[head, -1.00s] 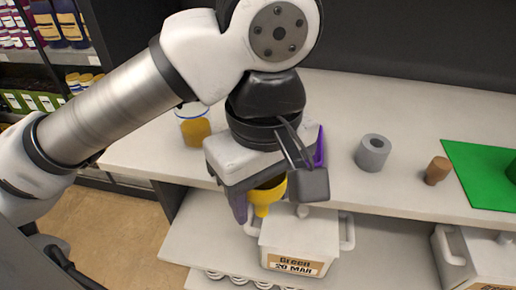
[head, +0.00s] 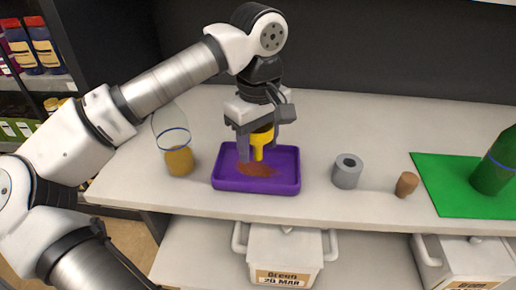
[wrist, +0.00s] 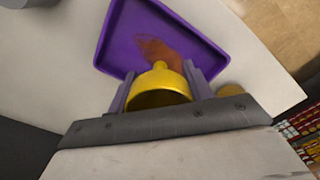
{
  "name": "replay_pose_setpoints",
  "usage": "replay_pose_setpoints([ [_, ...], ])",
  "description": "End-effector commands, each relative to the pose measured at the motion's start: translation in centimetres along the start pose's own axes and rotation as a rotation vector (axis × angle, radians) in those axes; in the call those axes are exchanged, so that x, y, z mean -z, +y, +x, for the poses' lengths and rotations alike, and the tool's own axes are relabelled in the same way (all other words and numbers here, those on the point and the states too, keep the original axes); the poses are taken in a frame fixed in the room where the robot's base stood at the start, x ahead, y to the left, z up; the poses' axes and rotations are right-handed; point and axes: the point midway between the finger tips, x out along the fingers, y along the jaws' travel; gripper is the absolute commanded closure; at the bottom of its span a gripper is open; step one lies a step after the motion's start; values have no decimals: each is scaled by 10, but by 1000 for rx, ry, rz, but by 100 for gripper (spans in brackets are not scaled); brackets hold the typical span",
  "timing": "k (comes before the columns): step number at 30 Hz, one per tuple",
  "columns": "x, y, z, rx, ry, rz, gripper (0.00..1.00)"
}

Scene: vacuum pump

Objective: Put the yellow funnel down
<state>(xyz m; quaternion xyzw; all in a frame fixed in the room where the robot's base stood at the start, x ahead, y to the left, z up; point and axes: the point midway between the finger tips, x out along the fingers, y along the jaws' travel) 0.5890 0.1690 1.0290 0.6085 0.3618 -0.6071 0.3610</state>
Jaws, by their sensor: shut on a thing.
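The yellow funnel (head: 262,142) is held spout down in my gripper (head: 260,153), which is shut on it. In the wrist view the funnel (wrist: 160,88) sits between the two fingers of my gripper (wrist: 158,90). It is over the purple tray (head: 228,183), which lies on the white counter and has a reddish-brown stain or puddle on its floor. The tray (wrist: 110,45) also shows below the funnel in the wrist view. I cannot tell whether the spout touches the tray floor.
A glass vessel with amber liquid (head: 179,161) stands left of the tray. To the right are a grey ring-shaped cylinder (head: 347,172), a cork (head: 406,184) and a green bottle (head: 493,165) on a green mat (head: 440,196). White lidded containers (head: 284,257) stand on the lower shelf. The counter behind the tray is clear.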

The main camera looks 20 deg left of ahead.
Motion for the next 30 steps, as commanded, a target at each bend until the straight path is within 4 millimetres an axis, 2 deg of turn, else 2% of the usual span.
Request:
replay_pose_setpoints([
  [3, -1, -2, 18, 2, -3, 0, 72],
  [6, -1, -2, 26, 0, -3, 0, 72],
  [18, -1, -2, 33, 0, -2, 0, 72],
  [19, -1, -2, 32, 0, -2, 0, 47],
  [23, -1, -2, 31, 0, -2, 0, 30],
  [30, -1, -2, 31, 0, -2, 0, 28],
])
